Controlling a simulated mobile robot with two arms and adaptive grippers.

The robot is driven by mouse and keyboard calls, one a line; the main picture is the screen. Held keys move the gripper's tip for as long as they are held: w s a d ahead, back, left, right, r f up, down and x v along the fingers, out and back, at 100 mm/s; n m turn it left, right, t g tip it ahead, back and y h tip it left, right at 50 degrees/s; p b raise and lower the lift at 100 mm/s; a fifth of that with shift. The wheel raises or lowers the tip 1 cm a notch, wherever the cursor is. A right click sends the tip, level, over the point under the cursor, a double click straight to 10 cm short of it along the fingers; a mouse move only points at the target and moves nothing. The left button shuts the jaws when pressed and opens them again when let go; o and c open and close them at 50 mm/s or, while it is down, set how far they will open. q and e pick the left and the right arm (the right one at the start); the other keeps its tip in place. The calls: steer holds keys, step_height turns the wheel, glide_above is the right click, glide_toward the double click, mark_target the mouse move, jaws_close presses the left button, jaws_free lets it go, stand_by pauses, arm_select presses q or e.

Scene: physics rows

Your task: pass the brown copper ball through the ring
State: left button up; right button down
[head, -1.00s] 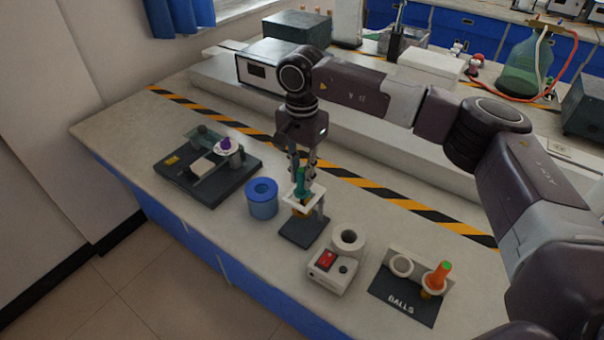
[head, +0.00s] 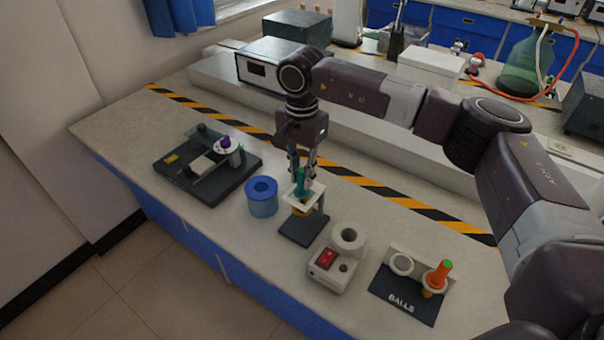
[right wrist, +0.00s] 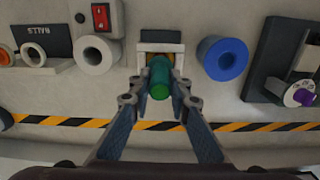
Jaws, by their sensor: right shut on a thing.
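My right gripper (head: 302,166) is shut on an upright green handle (head: 300,181) above the ring stand. The stand has a white square top (head: 312,196) and a dark base (head: 296,232). The handle goes down at the white top, and a yellow-brown part (head: 303,210) shows just below it, which may be the ball; the ring itself is largely hidden. In the right wrist view, the fingers (right wrist: 160,95) close on the green handle (right wrist: 159,76). My left gripper is not in view.
The BALLS rack (head: 402,308) holds an orange-handled piece (head: 438,275) beside an empty white ring holder (head: 402,264). A heater box with a red switch (head: 328,270), a blue cylinder (head: 262,198) and a dark apparatus board (head: 225,186) stand around the ring stand.

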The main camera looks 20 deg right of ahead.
steer(key=shift+f+b, duration=0.35)
steer(key=shift+f, duration=0.15)
stand_by(0.4)
steer(key=shift+r+p, duration=0.7)
steer(key=shift+r, duration=0.7)
stand_by(1.9)
steer(key=shift+r+p, duration=1.65)
steer(key=shift+r, duration=1.7)
steer(key=shift+f, duration=0.1)
